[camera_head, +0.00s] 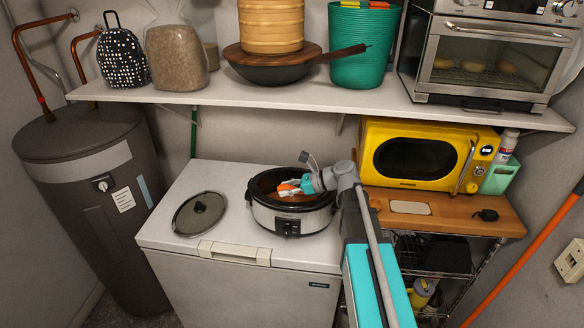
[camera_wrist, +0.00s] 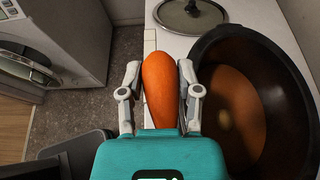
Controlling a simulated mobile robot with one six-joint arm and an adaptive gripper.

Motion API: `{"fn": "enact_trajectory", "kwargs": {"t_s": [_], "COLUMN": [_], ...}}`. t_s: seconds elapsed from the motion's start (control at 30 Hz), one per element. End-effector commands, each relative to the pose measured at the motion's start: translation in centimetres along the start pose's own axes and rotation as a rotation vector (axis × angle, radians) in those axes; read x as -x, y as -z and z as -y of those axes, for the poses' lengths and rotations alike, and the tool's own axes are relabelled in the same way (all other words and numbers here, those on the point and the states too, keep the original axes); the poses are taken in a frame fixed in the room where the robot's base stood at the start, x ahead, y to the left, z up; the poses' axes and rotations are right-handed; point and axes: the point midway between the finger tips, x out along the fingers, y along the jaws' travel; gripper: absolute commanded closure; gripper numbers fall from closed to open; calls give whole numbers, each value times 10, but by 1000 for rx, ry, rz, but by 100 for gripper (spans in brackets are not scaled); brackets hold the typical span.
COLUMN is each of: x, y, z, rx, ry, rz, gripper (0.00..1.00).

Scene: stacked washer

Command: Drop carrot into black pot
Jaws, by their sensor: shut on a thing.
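The black pot (camera_head: 262,186) is the dark oval insert of a silver and black slow cooker on the white chest freezer. It is uncovered and also shows at the right of the wrist view (camera_wrist: 219,75), with a smooth orange-brown inside or content. My gripper (camera_head: 291,187) is shut on the orange carrot (camera_head: 287,188) and appears above the pot's opening in the head view. In the wrist view my gripper's fingers (camera_wrist: 159,75) hold the carrot (camera_wrist: 160,85) from both sides, pointing away from the palm. There the carrot appears left of the pot's rim. The exact height is unclear.
A round glass lid (camera_head: 200,213) lies on the freezer (camera_head: 169,217) left of the cooker. A shelf (camera_head: 322,113) with a wok and a toaster oven hangs above. A yellow microwave (camera_head: 415,156) stands on a wooden counter (camera_head: 455,211) to the right.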

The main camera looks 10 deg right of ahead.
Motion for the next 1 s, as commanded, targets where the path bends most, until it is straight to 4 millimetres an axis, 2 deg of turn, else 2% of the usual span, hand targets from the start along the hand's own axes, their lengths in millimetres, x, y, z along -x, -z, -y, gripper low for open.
{"fn": "enact_trajectory", "kwargs": {"t_s": [0.33,0.47,0.57,0.9,1.0], "x": [-7,-9,-11,-12,-11], "y": [-3,-1,3,22,26], "z": [-3,5,22,112,129], "rx": [5,-1,-13,-87,-104], "ry": [-12,1,31,208,247], "rz": [0,-1,-2,-3,-1], "gripper": [100,100,100,100,100]}}
